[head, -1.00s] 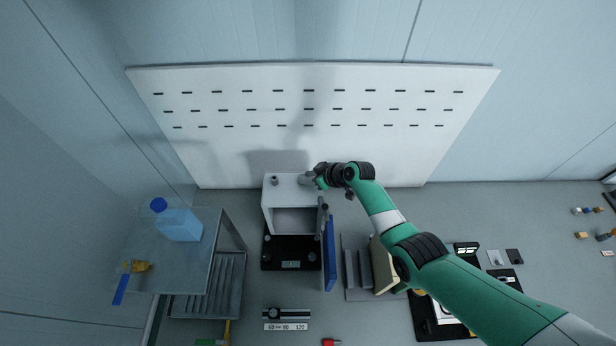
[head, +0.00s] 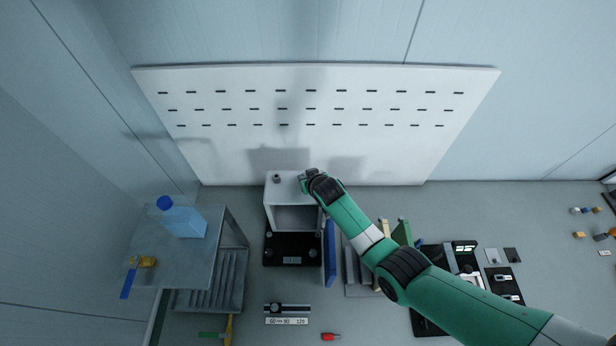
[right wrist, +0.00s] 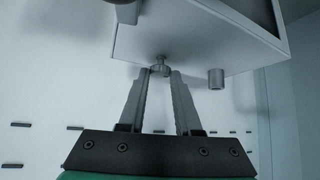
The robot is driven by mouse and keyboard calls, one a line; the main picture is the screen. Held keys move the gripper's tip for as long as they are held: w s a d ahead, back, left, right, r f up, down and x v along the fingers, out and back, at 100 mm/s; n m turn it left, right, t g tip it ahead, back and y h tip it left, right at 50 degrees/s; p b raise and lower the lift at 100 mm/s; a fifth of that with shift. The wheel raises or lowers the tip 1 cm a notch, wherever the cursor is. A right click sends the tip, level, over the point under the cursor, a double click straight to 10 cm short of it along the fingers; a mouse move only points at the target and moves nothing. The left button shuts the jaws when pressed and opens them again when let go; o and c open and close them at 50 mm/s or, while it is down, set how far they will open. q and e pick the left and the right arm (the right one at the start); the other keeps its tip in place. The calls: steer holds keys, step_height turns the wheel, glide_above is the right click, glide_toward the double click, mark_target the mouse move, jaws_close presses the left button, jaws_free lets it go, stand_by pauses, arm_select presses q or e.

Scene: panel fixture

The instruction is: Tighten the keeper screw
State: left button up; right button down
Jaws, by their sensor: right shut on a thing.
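A white open-fronted box (head: 287,190) stands near the slotted panel, and its blue door (head: 330,252) hangs open at its right side. My right gripper (right wrist: 160,74) is shut on a small round-headed metal screw (right wrist: 160,63) on a white face of the box, likely the keeper screw. In the head view my wrist (head: 318,184) is over the box's top right corner and hides the screw. A short grey post (right wrist: 216,78) stands apart from the fingers on the same face; it also shows in the head view (head: 276,179). My left gripper is not in view.
A white slotted panel (head: 240,145) stands behind. A metal table (head: 150,240) with a blue bottle (head: 183,219) is at left. A black scale-like base (head: 291,260) lies below the box. A grey stepped rack (head: 355,270) and dark trays are to the right.

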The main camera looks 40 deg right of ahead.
steer(key=shift+a+f+m+h+b, duration=0.15)
steer(key=shift+m+h+b, duration=0.35)
steer(key=shift+m+b, duration=0.15)
steer(key=shift+g, duration=0.3)
steer(key=c, duration=0.6)
jaws_free()
steer(key=shift+w, duration=0.1)
steer(key=shift+r, duration=0.2)
